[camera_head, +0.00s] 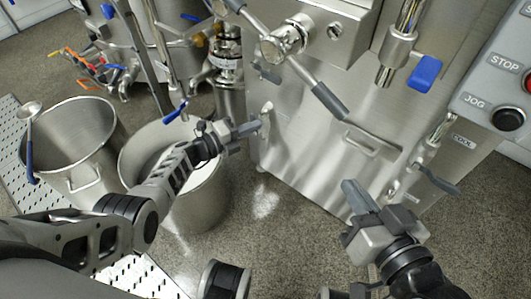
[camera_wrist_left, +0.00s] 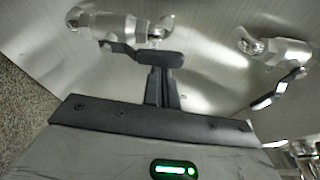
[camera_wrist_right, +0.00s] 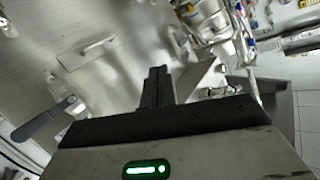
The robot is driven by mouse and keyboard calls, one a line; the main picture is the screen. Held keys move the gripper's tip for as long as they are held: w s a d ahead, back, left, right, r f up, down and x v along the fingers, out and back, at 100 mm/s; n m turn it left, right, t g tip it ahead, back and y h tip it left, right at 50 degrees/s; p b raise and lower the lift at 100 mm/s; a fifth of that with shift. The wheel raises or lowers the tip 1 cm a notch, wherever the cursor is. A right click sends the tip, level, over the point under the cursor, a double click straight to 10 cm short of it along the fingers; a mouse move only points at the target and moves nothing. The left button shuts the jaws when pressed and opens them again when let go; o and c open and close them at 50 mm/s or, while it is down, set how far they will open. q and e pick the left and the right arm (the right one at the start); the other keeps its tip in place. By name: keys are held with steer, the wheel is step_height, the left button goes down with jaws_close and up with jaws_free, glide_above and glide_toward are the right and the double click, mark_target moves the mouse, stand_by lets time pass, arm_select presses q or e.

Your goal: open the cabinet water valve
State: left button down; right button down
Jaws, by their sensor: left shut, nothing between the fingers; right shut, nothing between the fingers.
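The steel cabinet (camera_head: 310,120) stands ahead of me. A small steel valve (camera_head: 266,115) is on its lower left front. In the left wrist view that valve (camera_wrist_left: 105,27) has a dark lever (camera_wrist_left: 145,56) reaching across in front of my left gripper's fingertips (camera_wrist_left: 165,75). I cannot tell whether they touch. My left gripper (camera_head: 254,127) is shut and empty beside this valve. A second valve (camera_wrist_left: 275,47) with a dark lever is to the right in that view. My right gripper (camera_head: 358,198) is shut and empty, below and left of the dark-levered valve (camera_head: 435,180) marked COOL.
Two steel pots (camera_head: 75,135) (camera_head: 195,195) stand on the floor at left. The cabinet has a bar handle (camera_head: 372,145). A long lever (camera_head: 325,98) hangs above it. A control panel (camera_head: 495,90) with STOP and JOG is at right. Floor before the cabinet is clear.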

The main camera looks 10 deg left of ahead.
steer(key=shift+r, duration=0.1)
